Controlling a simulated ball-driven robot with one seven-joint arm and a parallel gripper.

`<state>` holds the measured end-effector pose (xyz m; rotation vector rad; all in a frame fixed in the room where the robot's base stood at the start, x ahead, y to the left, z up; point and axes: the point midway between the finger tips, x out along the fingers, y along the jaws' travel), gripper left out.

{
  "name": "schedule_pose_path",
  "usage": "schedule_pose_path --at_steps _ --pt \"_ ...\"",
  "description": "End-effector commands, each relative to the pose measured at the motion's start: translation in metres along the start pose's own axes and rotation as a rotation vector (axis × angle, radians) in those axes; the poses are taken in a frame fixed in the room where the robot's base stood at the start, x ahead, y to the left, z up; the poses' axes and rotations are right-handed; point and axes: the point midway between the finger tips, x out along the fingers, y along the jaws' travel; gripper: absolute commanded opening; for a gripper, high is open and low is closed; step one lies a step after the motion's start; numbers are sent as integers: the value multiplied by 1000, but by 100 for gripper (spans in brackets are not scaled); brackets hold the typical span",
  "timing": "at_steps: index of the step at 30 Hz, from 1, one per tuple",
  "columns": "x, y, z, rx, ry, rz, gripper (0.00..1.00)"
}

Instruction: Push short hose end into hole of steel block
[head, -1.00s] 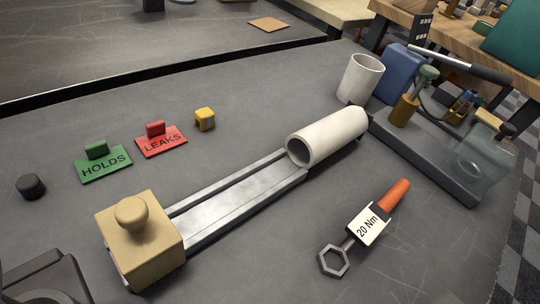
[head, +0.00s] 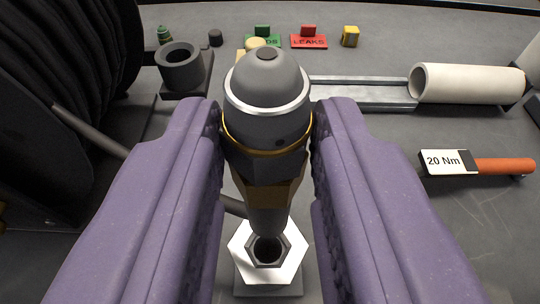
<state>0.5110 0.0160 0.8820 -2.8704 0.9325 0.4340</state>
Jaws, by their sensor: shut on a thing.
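My gripper (head: 267,140) has two purple fingers, shut on a grey domed fitting (head: 266,88) with a silver ring, a gold band and a brass hex part. I take this as the short hose end. It points down and narrows to a dull tip. Below the tip is the steel block (head: 268,285), with a bright hexagonal face and a dark round hole. The tip overlaps the hole's far side in the picture; the near part of the hole is visible. I cannot tell whether the tip is above the hole or just inside it.
A large black reel (head: 60,80) stands close on the left, beside a grey cup (head: 182,66). A pale pipe (head: 468,82) lies on a metal rail (head: 365,90) behind. A "20 Nm" wrench (head: 448,162) lies at right. HOLDS and LEAKS signs (head: 308,40) stand at the back.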

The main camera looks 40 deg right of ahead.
Motion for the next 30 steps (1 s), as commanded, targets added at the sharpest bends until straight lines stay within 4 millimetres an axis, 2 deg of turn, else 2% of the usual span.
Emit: schedule_pose_path --at_steps 13,30 --pt "2 0 5 1 1 2 0" --pt "18 0 54 0 1 1 0"
